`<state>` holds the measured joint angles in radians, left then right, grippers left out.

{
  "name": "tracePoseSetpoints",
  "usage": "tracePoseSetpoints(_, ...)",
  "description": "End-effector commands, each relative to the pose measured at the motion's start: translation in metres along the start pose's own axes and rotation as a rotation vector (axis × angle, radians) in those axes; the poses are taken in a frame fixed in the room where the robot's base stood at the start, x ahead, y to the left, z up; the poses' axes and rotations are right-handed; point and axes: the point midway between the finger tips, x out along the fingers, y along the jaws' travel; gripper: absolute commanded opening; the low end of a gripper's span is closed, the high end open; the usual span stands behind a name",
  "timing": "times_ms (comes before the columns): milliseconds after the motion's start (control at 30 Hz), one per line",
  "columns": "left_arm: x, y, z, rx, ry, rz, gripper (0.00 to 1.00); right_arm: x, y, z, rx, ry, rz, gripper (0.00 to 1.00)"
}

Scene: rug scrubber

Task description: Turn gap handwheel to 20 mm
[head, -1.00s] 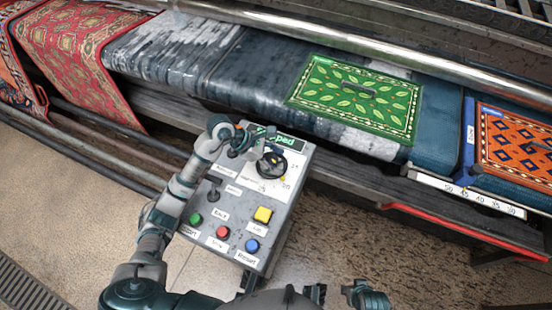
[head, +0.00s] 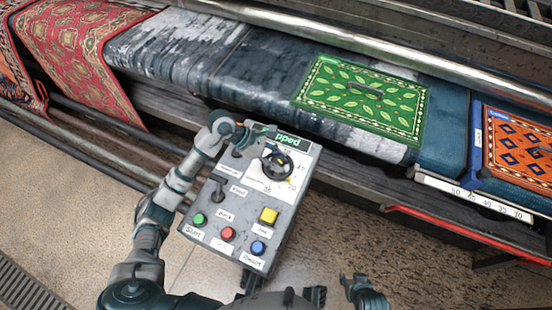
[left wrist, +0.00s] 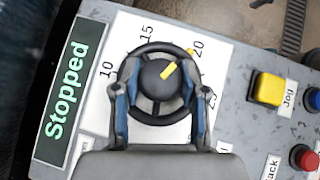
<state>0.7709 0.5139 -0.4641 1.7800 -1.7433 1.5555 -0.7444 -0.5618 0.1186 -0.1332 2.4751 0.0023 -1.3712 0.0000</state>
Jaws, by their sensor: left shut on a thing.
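The gap handwheel (left wrist: 136,62) is a black spoked wheel on the grey control panel, with a dial marked 10, 15, 20 and 25 around it. In the left wrist view its yellow hub mark (left wrist: 169,71) points up and right, toward the 20. A yellow mark (left wrist: 191,52) also shows at the rim beside the 20. The handwheel also shows in the head view (head: 289,166). My left gripper (left wrist: 157,98) is shut on the handwheel, with a finger on each side. My right gripper (head: 338,290) shows only in part at the bottom edge; its jaws are unclear.
The panel (head: 238,206) has a green "Stopped" display (left wrist: 66,92), a yellow Jog button (head: 269,215), and green, red and blue buttons below. A lever (head: 218,190) stands left of the wheel. Rugs lie on the machine behind; a ruler (head: 470,195) is at right.

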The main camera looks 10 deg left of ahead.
Motion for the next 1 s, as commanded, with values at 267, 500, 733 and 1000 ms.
tracePoseSetpoints(267,0.000,0.000,0.001,0.000,0.001,0.003,0.68,0.000,0.000,0.001,-0.001,-0.005,0.002,0.40)
tracePoseSetpoints(500,-0.001,0.000,0.000,0.000,0.000,0.002,0.68,0.000,0.000,0.001,-0.001,-0.006,0.001,0.40)
tracePoseSetpoints(733,-0.028,0.001,-0.001,0.000,0.002,0.007,0.68,-0.001,-0.001,0.002,-0.001,-0.006,0.001,0.40)
tracePoseSetpoints(1000,-0.087,0.002,0.000,0.000,0.003,0.006,0.68,-0.001,0.000,0.002,-0.001,-0.005,0.001,0.40)
